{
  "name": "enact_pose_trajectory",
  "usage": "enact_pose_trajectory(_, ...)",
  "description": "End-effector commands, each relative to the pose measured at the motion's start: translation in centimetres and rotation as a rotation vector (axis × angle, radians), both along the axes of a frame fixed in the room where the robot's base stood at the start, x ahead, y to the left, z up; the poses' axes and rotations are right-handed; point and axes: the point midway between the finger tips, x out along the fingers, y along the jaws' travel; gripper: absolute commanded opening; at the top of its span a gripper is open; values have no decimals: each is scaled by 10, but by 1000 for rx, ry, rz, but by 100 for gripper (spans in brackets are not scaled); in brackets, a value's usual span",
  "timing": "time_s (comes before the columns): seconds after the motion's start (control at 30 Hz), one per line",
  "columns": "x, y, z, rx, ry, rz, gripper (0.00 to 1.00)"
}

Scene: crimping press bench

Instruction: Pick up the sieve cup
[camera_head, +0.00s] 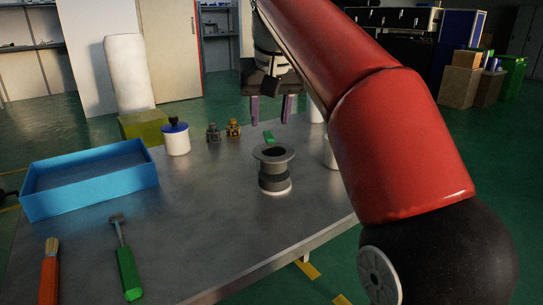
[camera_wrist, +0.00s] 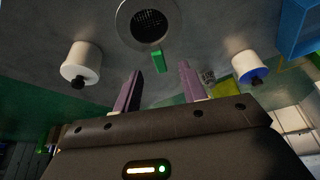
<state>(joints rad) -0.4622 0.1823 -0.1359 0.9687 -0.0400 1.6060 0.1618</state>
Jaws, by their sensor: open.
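The sieve cup (camera_head: 273,172) stands upright on the metal table in the head view, a dark grey banded body with a wide flanged rim. In the wrist view its round opening (camera_wrist: 148,22) shows dark mesh inside, at the top edge. A small green tab (camera_wrist: 157,60) sticks out by its rim towards my gripper; it also shows behind the cup in the head view (camera_head: 268,137). I cannot tell whether the tab is joined to the cup. My gripper (camera_wrist: 157,80) is open and empty, its purple fingers apart, beyond the cup in the head view (camera_head: 271,110).
A white jar with a blue lid (camera_head: 175,139) and two small figures (camera_head: 223,131) stand left of the cup. A white jar with a black knob (camera_wrist: 82,63) stands on the other side. A blue tray (camera_head: 90,180), brush (camera_head: 49,275) and green-handled tool (camera_head: 128,270) lie at left.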

Motion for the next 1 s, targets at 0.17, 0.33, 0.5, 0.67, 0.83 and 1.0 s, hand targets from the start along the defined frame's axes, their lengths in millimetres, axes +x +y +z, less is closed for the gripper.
enact_pose_trajectory(0.17,7,2,-18,-2,3,-1,42)
enact_pose_trajectory(0.33,14,2,-30,-1,1,0,42)
enact_pose_trajectory(0.5,26,1,-52,-2,2,1,42)
enact_pose_trajectory(0.67,33,3,-69,-1,0,2,42)
enact_pose_trajectory(0.83,34,3,-69,0,-2,2,42)
enact_pose_trajectory(1.0,34,3,-68,0,-2,1,26)
